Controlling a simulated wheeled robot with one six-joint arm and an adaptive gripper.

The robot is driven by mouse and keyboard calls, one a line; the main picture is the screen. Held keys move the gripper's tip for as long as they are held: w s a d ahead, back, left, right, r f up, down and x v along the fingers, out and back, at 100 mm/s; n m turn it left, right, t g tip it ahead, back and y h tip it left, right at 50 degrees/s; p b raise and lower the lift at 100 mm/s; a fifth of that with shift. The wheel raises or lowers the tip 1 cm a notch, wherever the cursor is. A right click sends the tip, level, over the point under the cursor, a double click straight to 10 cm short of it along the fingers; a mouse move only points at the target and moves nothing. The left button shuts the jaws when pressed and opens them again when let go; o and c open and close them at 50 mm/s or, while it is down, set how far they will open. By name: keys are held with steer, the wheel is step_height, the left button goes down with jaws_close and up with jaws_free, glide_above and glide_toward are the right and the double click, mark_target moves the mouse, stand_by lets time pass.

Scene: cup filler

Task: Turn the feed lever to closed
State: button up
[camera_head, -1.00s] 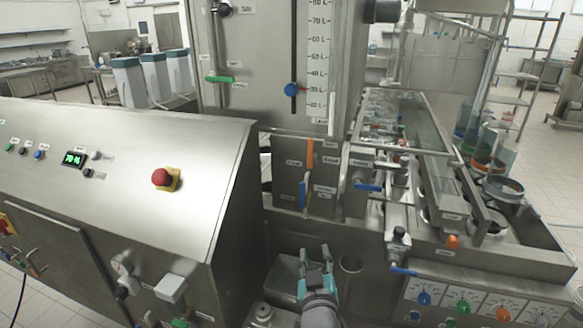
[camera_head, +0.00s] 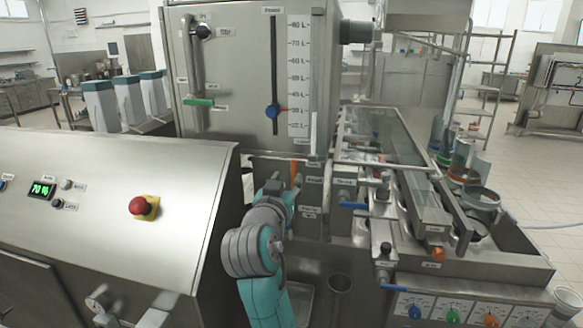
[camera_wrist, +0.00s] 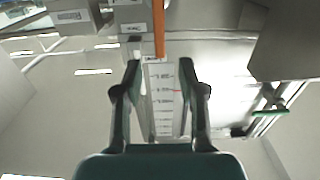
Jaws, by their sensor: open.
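An orange lever (camera_head: 294,172) stands upright on the steel panel below the level scale in the head view. It also shows in the wrist view (camera_wrist: 159,30), its end near the gap between the fingertips. The small labels beside it are too blurred to confirm that it is the feed lever. My gripper (camera_head: 283,186) is in front of this panel, partly hidden by my own arm. In the wrist view my gripper (camera_wrist: 160,66) is open, one finger on each side of the gap, with nothing held. I cannot tell whether it touches the lever.
Blue handles (camera_head: 354,206) and (camera_head: 392,288) stick out to the right. A green handle (camera_head: 199,102) and a blue slider knob (camera_head: 272,111) are on the tank above. The console with a red button (camera_head: 138,206) stands at left. The conveyor (camera_head: 425,205) lies at right.

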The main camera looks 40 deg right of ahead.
mark_target(294, 168)
steer(key=x, duration=0.8)
steer(key=shift+w+d, duration=0.15)
steer(key=shift+d, duration=0.05)
jaws_close()
